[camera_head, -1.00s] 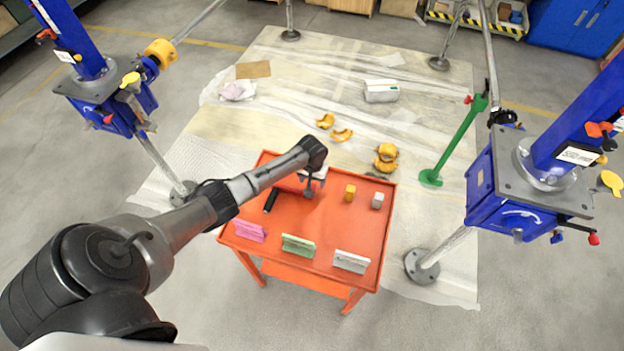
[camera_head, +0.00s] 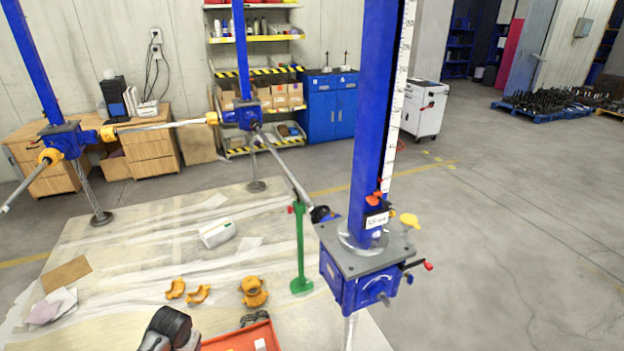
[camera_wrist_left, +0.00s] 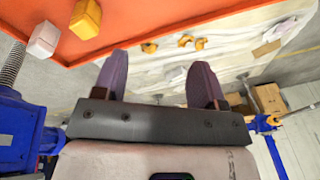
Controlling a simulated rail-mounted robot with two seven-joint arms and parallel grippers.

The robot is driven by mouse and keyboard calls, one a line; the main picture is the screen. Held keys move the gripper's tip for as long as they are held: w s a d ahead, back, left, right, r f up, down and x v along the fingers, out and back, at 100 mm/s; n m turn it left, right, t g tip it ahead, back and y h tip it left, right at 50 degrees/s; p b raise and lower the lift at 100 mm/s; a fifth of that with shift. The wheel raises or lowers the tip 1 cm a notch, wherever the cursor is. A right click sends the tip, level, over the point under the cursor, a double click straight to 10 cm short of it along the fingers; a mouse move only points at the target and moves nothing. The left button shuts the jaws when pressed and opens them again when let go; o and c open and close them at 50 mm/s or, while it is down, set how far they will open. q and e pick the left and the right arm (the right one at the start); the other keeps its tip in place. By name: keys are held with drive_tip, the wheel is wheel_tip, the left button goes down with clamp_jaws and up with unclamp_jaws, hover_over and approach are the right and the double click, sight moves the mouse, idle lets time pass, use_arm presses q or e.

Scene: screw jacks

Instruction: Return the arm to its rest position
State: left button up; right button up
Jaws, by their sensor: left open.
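My left arm's dark wrist shows at the bottom edge of the head view, beside the orange table (camera_head: 232,342). The fingers are not clear there. In the left wrist view my left gripper (camera_wrist_left: 159,64) is open, with its two purple-grey fingers apart and nothing between them. The orange table (camera_wrist_left: 135,22) fills the top left of that view, bearing a yellow block (camera_wrist_left: 86,18) and a whitish block (camera_wrist_left: 44,39); both are clear of the fingers. My right gripper is not in view.
A blue screw jack (camera_head: 350,275) with a tall post stands right of the table. A green stand (camera_head: 300,250) and orange clamp pieces (camera_head: 254,291) are on the floor sheet. A blue cabinet (camera_head: 330,108) stands behind. The floor at right is open.

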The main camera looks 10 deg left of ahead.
use_arm(q)
drive_tip(key=w+d+r+m+t, duration=0.25)
drive_tip(key=d+r, duration=0.25)
drive_tip(key=r, duration=0.3)
drive_tip(key=s+d+r+m+t, duration=0.25)
drive_tip(key=s+d+r, duration=0.3)
drive_tip(key=d, duration=0.35)
drive_tip(key=s+d+f+n+h, duration=0.1)
drive_tip(key=s+d, duration=0.3)
drive_tip(key=s, duration=0.4)
drive_tip(key=s+d+h, duration=0.1)
drive_tip(key=s+d, duration=0.3)
drive_tip(key=s, duration=0.4)
drive_tip(key=s+d+f+g, duration=0.25)
drive_tip(key=s+f, duration=0.55)
drive_tip(key=s, duration=0.5)
wheel_tip(320, 180, up, 21)
drive_tip(key=a+p, duration=0.1)
drive_tip(key=p, duration=2)
drive_tip(key=shift+w+n, duration=0.3)
drive_tip(key=shift+g, duration=0.25)
